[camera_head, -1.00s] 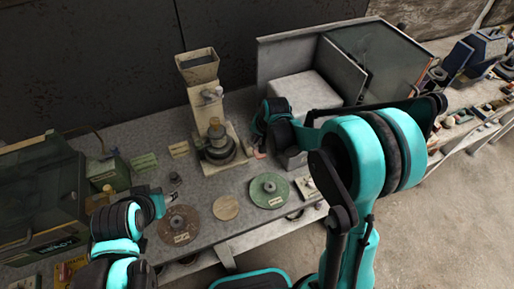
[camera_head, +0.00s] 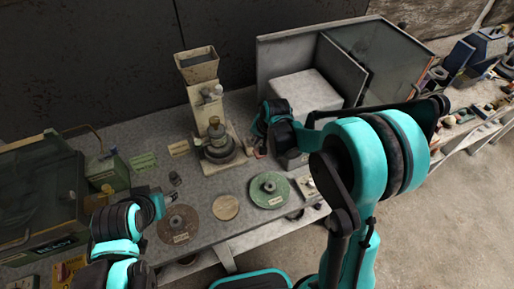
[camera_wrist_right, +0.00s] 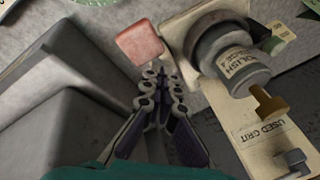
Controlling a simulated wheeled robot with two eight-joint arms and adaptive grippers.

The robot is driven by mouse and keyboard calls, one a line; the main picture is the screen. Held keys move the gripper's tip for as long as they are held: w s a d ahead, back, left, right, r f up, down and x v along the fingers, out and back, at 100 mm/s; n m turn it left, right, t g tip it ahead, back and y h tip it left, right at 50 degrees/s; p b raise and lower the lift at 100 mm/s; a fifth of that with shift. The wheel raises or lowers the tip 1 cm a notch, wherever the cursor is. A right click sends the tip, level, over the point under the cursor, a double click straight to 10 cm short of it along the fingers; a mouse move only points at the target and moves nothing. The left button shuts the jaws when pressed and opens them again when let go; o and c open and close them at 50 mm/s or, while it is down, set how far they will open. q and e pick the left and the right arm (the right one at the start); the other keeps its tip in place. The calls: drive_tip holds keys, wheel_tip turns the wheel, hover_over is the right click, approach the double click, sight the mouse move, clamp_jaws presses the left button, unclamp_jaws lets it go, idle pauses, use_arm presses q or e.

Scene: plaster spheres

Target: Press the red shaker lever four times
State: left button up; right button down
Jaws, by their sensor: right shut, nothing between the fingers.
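The red lever shows as a red block-shaped pad (camera_wrist_right: 139,43) in the right wrist view, at the side of the shaker's base. The shaker (camera_head: 220,149) carries a bottle labelled as polish, which also shows in the right wrist view (camera_wrist_right: 238,67). My right gripper (camera_wrist_right: 157,73) is shut and empty, its fingertips just below the red pad in the picture; whether they touch it I cannot tell. In the head view the right gripper (camera_head: 259,147) is beside the shaker, and the lever is mostly hidden there. My left gripper (camera_head: 152,192) is above the bench at left; its fingers are unclear.
A grey box-like housing (camera_head: 305,88) stands close behind and right of my right gripper. A hopper tower (camera_head: 197,68) rises behind the shaker. A green disc (camera_head: 256,190), a tan disc (camera_head: 225,208) and a brown disc (camera_head: 190,218) lie along the front. A dark green cabinet (camera_head: 35,190) stands at left.

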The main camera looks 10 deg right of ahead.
drive_tip(key=shift+s+d+f+b, duration=0.1)
drive_tip(key=shift+s+f+b, duration=0.3)
drive_tip(key=shift+f+b, duration=0.4)
drive_tip(key=shift+s+d+f+b, duration=0.1)
drive_tip(key=shift+s+f+b, duration=0.25)
drive_tip(key=shift+f+b, duration=0.45)
idle(1.7)
idle(0.6)
drive_tip(key=shift+w+a+r+p, duration=0.1)
drive_tip(key=shift+w+r+p, duration=0.2)
drive_tip(key=shift+r+p, duration=0.3)
drive_tip(key=shift+w+a+r+p, duration=0.1)
drive_tip(key=shift+w+r+p, duration=0.3)
drive_tip(key=shift+r, duration=0.35)
drive_tip(key=shift+w+a+r+p, duration=0.1)
drive_tip(key=shift+w+r+p, duration=0.15)
drive_tip(key=shift+r+p, duration=0.35)
drive_tip(key=shift+r, duration=0.15)
drive_tip(key=shift+w+a+r+p, duration=0.1)
drive_tip(key=shift+w+r+p, duration=0.3)
drive_tip(key=shift+r, duration=0.35)
drive_tip(key=shift+w+r+p, duration=0.25)
drive_tip(key=shift+r+p, duration=0.3)
drive_tip(key=shift+r, duration=0.15)
drive_tip(key=shift+w+a+r+p, duration=0.1)
drive_tip(key=shift+w+r+p, duration=0.3)
drive_tip(key=shift+r, duration=0.35)
drive_tip(key=shift+s+d, duration=0.1)
